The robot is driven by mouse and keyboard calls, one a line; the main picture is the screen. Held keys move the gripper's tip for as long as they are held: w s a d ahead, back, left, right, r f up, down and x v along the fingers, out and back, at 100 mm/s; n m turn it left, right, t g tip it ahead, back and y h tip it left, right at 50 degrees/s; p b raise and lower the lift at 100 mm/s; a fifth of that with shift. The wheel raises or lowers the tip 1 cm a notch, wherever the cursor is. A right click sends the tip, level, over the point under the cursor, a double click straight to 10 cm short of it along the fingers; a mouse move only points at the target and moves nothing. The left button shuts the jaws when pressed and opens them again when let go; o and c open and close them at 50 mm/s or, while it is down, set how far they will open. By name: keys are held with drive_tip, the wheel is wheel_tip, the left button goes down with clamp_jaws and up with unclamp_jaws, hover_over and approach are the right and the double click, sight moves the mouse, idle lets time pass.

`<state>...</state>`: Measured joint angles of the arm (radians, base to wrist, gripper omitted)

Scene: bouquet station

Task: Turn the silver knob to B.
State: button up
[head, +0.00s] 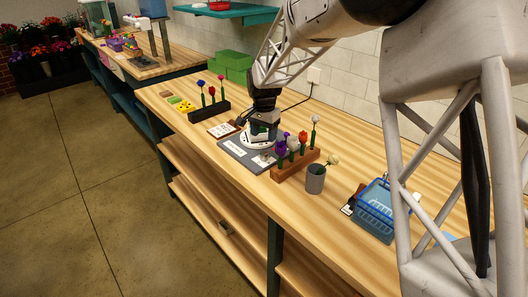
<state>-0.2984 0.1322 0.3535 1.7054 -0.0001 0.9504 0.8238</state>
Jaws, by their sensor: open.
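A dark grey panel (236,151) with white labels lies on the wooden bench, and a round white dial (248,143) sits on it. My gripper (263,138) points down directly over the dial and is open. The silver knob cannot be made out; the fingers cover the middle of the dial. I cannot tell whether the fingers are around a knob, nor read the letters on the labels.
A wooden rack of flowers (290,170) stands close right of the panel, with a grey cup (315,180) and a blue basket (376,212) beyond. A dark flower rack (209,110) stands to the left. Green boxes (233,64) are behind.

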sight(264, 153)
drive_tip(key=shift+f, duration=0.2)
drive_tip(key=shift+f, duration=3.75)
drive_tip(key=c, duration=0.9)
drive_tip(key=shift+n, duration=2.9)
